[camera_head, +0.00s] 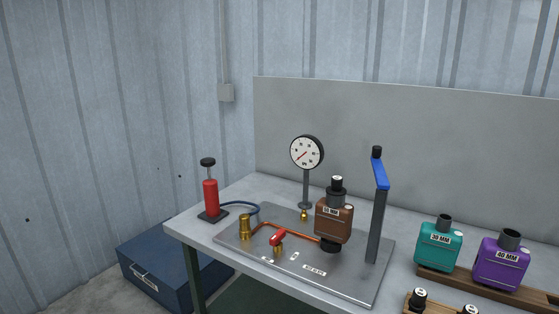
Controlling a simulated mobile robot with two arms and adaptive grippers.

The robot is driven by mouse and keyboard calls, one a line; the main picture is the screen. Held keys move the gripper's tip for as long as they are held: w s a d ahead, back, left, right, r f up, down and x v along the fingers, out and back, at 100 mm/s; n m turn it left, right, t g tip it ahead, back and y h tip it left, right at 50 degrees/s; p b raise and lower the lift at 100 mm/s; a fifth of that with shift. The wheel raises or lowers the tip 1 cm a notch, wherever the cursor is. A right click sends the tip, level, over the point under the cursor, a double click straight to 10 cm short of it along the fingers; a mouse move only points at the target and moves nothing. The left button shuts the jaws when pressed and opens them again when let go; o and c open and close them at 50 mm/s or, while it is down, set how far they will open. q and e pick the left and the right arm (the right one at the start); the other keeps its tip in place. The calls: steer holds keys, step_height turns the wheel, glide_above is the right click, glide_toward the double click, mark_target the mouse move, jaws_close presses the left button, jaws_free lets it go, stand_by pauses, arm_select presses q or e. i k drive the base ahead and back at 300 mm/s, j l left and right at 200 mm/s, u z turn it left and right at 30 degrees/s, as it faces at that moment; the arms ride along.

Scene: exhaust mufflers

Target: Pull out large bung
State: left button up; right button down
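A brown muffler (334,222) with a white size label stands upright on the metal test plate. Two more black bungs with pale tops, one at the left (419,297) and one at the right (469,310), show at the bottom edge in a small wooden holder (408,303); the right one is cut off. I cannot tell from labels which bung is the large one. Neither of my grippers is in view.
A blue-handled lever on a dark post (376,215) stands right of the brown muffler. A dial gauge (307,153), red valve (278,238) and red pump (210,192) are left. Teal (438,247) and purple (500,264) mufflers sit on a wooden rack at right.

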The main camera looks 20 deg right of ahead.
mark_target(337, 189)
steer(key=z, duration=1.25)
